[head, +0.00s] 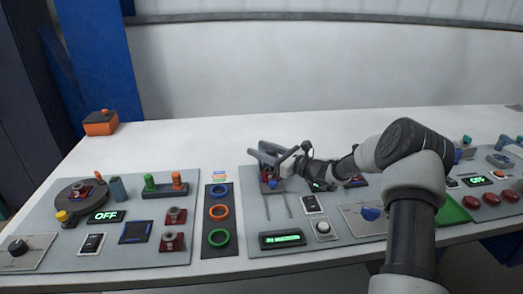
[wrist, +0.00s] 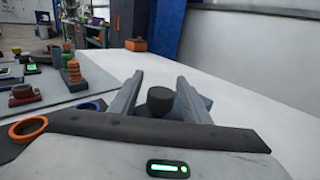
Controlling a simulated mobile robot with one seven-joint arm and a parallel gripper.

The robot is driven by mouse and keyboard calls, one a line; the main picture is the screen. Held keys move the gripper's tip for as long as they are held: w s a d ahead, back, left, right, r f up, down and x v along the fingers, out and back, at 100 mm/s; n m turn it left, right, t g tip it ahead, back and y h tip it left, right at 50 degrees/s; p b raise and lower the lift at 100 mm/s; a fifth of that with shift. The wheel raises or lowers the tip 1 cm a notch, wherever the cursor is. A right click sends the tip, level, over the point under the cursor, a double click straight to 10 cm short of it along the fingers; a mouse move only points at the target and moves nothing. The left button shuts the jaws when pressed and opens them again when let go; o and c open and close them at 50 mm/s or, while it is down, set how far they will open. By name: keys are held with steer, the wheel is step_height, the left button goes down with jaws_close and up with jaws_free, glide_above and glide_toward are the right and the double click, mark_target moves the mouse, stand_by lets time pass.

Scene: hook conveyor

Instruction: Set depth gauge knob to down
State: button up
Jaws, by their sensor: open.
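My gripper (head: 268,152) is over the back of the middle grey panel (head: 262,205), at the top end of two upright slots. Its fingers also show in the wrist view (wrist: 160,88), apart, with a dark round knob (wrist: 160,100) between them. A gap shows on both sides of the knob, and a blue-grey part lies around its base. In the head view the gripper partly hides this spot; a small red part (head: 266,173) and a blue-grey slider piece (head: 275,185) show just below it. No readable label marks the depth gauge knob.
A green-lit display (head: 282,239), a switch (head: 311,204) and a round knob (head: 323,227) sit on the same panel. Coloured rings (head: 219,213) stand to the left. An orange box (head: 100,123) is at the back left.

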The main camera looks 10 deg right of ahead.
steer(key=p+v, duration=0.1)
steer(key=v, duration=1.6)
steer(key=shift+d+p, duration=0.2)
steer(key=shift+p, duration=0.1)
steer(key=shift+s+r, duration=0.1)
steer(key=shift+s, duration=0.05)
